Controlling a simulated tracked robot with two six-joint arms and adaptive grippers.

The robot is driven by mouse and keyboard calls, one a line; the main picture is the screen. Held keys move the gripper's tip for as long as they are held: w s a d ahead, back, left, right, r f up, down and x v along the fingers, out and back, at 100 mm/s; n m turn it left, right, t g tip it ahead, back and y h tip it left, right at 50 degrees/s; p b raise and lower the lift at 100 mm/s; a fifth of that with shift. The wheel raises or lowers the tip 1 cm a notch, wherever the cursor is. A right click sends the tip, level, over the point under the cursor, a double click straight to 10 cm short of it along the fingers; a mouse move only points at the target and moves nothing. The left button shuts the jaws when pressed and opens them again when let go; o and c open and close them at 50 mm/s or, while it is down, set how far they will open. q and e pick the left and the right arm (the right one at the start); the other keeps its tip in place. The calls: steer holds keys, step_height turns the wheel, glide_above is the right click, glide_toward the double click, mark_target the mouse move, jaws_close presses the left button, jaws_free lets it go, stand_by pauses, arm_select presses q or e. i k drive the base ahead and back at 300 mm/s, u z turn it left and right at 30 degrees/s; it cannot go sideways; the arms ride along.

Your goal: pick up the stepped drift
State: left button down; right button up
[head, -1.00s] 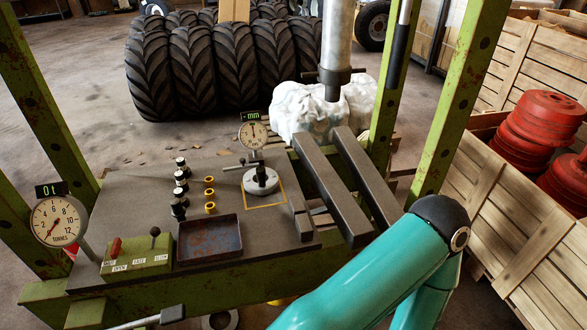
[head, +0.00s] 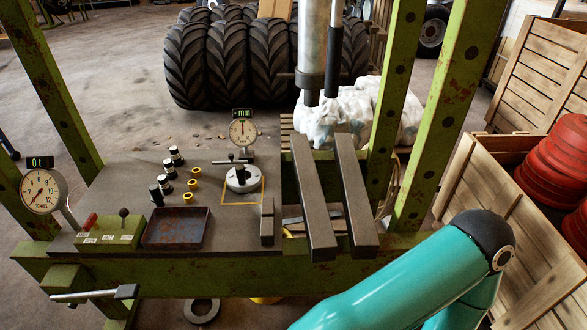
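Several small dark, silver-banded cylindrical pieces stand upright in a slanting row on the grey bench plate (head: 120,180). The back one (head: 176,155) and the front one (head: 156,196) look stepped in width. I cannot tell for certain which of them is the stepped drift. Three yellow rings (head: 192,184) lie just right of the row. My teal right arm reaches in at the lower right, but its gripper is outside the view. My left gripper is not in view either. Nothing is seen touching the dark pieces.
A dial gauge (head: 243,132) on a round base stands right of the rings. A rusty tray (head: 176,228) and green lever box (head: 110,232) sit in front. Two steel bars (head: 313,205) and green press posts (head: 395,100) bound the right. A tonnage gauge (head: 43,190) stands left.

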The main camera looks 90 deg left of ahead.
mark_target(240, 169)
steer(key=u, duration=3.15)
steer(key=k, duration=0.1)
steer(key=z, duration=2.45)
steer(key=i, duration=0.2)
steer(key=z, duration=2.9)
steer(key=k, duration=0.6)
steer(key=u, duration=5.7)
